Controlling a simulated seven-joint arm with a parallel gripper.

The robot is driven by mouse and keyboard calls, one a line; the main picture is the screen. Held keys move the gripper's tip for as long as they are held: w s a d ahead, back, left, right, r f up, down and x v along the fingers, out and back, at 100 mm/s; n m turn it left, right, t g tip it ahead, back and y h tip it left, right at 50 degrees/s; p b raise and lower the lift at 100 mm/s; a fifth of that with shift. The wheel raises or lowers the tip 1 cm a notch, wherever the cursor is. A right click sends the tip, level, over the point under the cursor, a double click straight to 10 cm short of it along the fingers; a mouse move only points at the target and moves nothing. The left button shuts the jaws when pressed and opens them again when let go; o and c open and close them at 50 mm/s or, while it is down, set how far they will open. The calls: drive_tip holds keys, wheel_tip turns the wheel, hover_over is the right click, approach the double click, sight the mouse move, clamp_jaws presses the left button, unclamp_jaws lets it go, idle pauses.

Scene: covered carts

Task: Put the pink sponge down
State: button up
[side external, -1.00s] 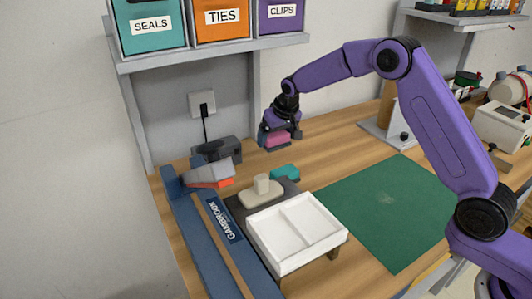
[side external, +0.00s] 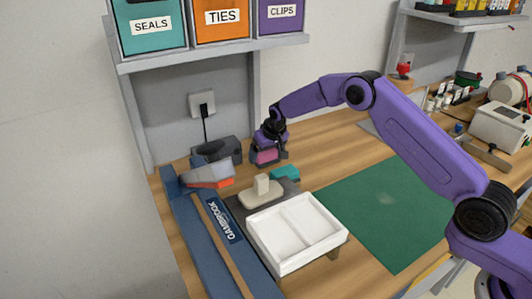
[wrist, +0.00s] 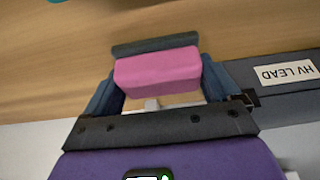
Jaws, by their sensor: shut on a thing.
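The pink sponge (side external: 266,156) has a dark grey layer along one face. It sits between the fingers of my gripper (side external: 268,150), low over the wooden table near the back wall. In the wrist view the pink sponge (wrist: 158,70) fills the gap between the two blue fingers of my gripper (wrist: 160,82), which are shut on its ends. I cannot tell whether its underside touches the table.
A teal block (side external: 285,173) lies just in front of the sponge. A white two-compartment tray (side external: 262,249) and a beige handled block (side external: 262,198) are nearer. A black device (side external: 229,150) stands left. The green mat (side external: 350,211) is bare.

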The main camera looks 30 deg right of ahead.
drive_tip(key=o, duration=0.8)
drive_tip(key=shift+f, duration=0.1)
drive_tip(key=v, duration=1.2)
